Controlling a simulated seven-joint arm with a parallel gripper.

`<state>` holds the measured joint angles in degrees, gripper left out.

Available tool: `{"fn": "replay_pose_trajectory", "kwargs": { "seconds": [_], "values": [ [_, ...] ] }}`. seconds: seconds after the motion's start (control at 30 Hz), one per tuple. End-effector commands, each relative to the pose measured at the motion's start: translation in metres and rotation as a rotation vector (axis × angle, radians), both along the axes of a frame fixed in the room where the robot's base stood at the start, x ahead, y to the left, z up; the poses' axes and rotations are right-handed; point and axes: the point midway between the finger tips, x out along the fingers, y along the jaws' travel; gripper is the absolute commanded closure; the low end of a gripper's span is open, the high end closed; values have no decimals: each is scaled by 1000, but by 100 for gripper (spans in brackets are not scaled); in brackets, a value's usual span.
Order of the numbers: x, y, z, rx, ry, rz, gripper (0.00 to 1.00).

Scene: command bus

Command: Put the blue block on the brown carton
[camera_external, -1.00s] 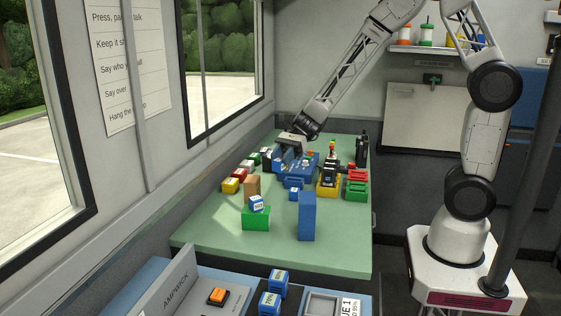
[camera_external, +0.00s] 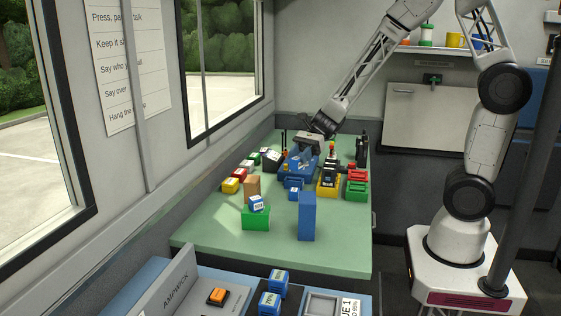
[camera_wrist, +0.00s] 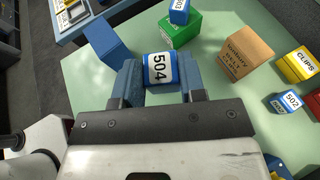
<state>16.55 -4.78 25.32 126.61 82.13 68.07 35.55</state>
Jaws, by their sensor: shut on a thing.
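My gripper (camera_wrist: 160,84) is shut on a small blue block (camera_wrist: 160,71) with a white label reading 504; the fingers press its two sides. In the external view my gripper (camera_external: 302,150) is over the far part of the green table, and the held block cannot be told apart from the blue things there. The brown carton (camera_external: 252,187) stands on the table to the left and nearer the external camera. In the wrist view the carton (camera_wrist: 235,54) is right of the held block and apart from it, with printed lettering on its side.
A tall blue box (camera_external: 307,216) and a green box (camera_external: 256,222) with a small labelled blue block (camera_external: 257,203) on top stand nearby. The table's near left part is bare.

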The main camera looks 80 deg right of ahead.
Motion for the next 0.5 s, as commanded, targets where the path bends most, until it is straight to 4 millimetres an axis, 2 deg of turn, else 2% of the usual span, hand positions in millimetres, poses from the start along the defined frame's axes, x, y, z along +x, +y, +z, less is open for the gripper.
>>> {"fn": "replay_pose_trajectory", "kwargs": {
  "seconds": [0.17, 0.5],
  "values": [
    [15, 0, -2, 1, 2, 1, 86],
    [62, 1, -6, 0, 1, 1, 86]
  ]
}}
